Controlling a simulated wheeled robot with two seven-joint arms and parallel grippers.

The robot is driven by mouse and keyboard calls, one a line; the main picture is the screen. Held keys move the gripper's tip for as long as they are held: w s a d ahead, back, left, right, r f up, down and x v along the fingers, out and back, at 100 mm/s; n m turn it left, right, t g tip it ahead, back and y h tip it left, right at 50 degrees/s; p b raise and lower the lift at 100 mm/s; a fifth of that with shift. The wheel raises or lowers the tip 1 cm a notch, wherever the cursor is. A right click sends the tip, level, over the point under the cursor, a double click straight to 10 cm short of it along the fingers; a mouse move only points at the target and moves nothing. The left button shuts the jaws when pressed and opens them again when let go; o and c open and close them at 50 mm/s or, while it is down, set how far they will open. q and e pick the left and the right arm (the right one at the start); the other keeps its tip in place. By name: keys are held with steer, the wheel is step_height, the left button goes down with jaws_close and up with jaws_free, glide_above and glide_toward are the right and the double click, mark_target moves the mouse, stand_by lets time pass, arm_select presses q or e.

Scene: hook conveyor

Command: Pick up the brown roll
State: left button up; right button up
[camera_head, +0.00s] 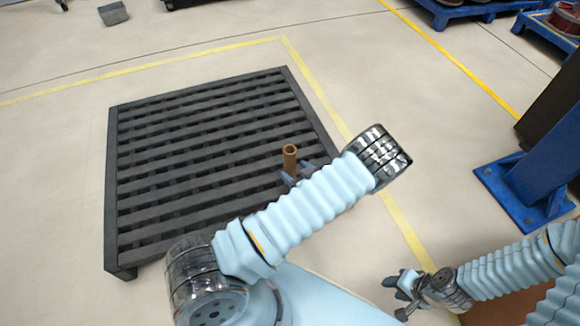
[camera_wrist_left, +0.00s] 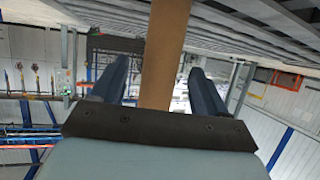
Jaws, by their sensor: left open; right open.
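The brown roll (camera_head: 290,158) stands upright as a hollow tube on the dark slatted pallet, near the pallet's right side. Its lower part is hidden behind my left gripper and arm. My left gripper (camera_head: 297,174) is at the roll with its blue fingers apart. In the left wrist view, the roll (camera_wrist_left: 163,50) runs between the two open fingers, with a gap visible on both sides. My right gripper (camera_head: 404,285) is open and empty, low at the right, away from the pallet and above the floor.
The dark pallet (camera_head: 190,160) is otherwise bare and lies inside yellow floor lines. A blue post base (camera_head: 525,190) stands at the right. Blue pallets with spools are at the top right. A grey block (camera_head: 113,13) lies at the top left. Open floor surrounds the pallet.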

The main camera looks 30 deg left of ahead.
mark_target(287, 166)
arm_select(q)
steer(key=x, duration=0.5)
steer(key=shift+a, duration=0.2)
steer(key=c, duration=1.1)
steer(key=shift+o, duration=0.2)
steer(key=shift+r, duration=0.1)
